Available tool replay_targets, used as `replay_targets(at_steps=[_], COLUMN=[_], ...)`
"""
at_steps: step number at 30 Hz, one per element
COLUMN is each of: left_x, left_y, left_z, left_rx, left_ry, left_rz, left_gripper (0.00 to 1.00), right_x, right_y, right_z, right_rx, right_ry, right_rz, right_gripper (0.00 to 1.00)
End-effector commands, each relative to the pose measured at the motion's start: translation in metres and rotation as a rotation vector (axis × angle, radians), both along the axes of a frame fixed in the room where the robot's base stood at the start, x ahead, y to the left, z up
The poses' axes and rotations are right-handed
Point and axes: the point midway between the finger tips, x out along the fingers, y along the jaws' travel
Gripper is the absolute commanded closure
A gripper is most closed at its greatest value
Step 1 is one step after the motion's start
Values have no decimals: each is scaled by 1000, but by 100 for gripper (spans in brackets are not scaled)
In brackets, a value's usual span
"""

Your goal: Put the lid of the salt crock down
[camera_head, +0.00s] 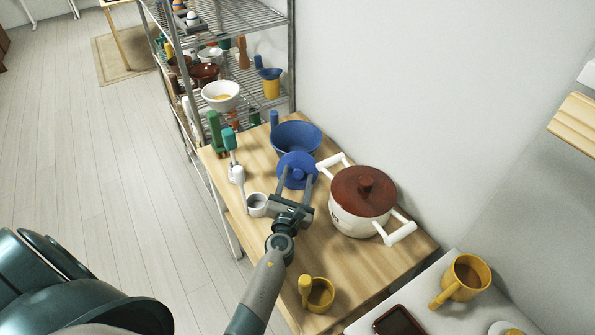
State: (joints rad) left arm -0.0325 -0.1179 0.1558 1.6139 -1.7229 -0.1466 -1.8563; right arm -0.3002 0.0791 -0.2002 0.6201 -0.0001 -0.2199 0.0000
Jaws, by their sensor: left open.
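A round blue lid (297,158) with a knob lies toward the back of the wooden table, in front of a blue bowl. I take it for the salt crock's lid; what is beneath it is hidden, so I cannot tell whether it rests on a crock or on the table. My left gripper (296,180) is open. Its two fingers reach over the lid, one on each side of the knob; I cannot tell whether they touch it. My right gripper is not in view.
A white pot (349,222) with a brown lid (364,191) stands close at the right. The blue bowl (296,137) is behind, a white scoop (257,205) left, and a yellow mug (319,295) at the front. The wooden table (345,263) has bare room in front of the pot.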

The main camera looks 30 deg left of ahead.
Motion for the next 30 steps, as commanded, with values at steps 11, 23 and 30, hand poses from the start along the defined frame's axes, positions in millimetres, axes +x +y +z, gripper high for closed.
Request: replay_targets(at_steps=[11, 23, 30], left_x=[0, 0, 0], left_y=[0, 0, 0], left_z=[0, 1, 9], left_rx=[-1, -1, -1], left_ry=[0, -1, -1], left_rz=[0, 0, 0], left_gripper=[74, 99, 99], right_x=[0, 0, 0], right_y=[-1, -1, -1], right_z=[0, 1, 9], right_rx=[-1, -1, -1], right_ry=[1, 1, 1], right_rz=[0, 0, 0], right_gripper=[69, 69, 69])
